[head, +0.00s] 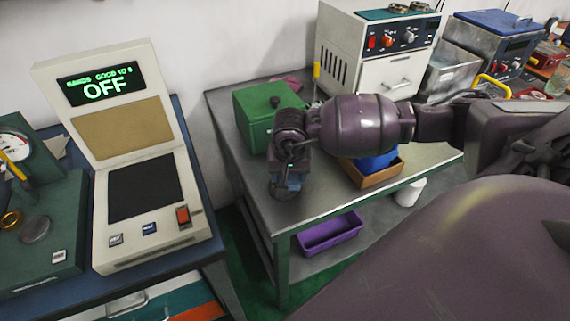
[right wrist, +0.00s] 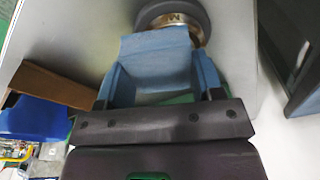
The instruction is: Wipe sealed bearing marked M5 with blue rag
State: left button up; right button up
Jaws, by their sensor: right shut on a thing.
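My right gripper (head: 288,178) points down over the left part of the metal table. In the right wrist view the gripper (right wrist: 160,88) is shut on the blue rag (right wrist: 155,48), a pale blue cloth across the fingertips. An "M" shows on the rim; the rest of the mark is hidden or unclear. The rag overlaps the bearing's near edge. In the head view the bearing (head: 283,191) shows partly below the gripper. My left gripper is not in view.
A green box (head: 258,122) stands close behind my right gripper. An orange-brown tray (head: 370,175) with something blue in it sits to the right on the metal table (head: 325,205). A purple bin (head: 330,232) is on the lower shelf. A console (head: 150,190) reading "OFF" stands left.

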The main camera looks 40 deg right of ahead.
jog(key=shift+w+a+f+b, duration=0.1)
jog(key=shift+w+a+b, duration=0.2)
jog(key=shift+a, duration=0.4)
jog(key=shift+w+a+f+b, duration=0.15)
jog(key=shift+w+a, duration=0.1)
jog(key=shift+a, duration=0.45)
jog(key=shift+d, duration=0.1)
jog(key=shift+s+d+r, duration=0.1)
jog(key=shift+s+d, duration=0.1)
jog(key=shift+d, duration=0.5)
jog(key=shift+s+d, duration=0.15)
jog(key=shift+d, duration=0.55)
jog(key=shift+a, duration=0.1)
jog(key=shift+w+a+r, duration=0.1)
jog(key=shift+a, duration=0.65)
jog(key=shift+w+a+r, duration=0.1)
jog(key=shift+a, duration=0.6)
jog(key=shift+d, duration=0.15)
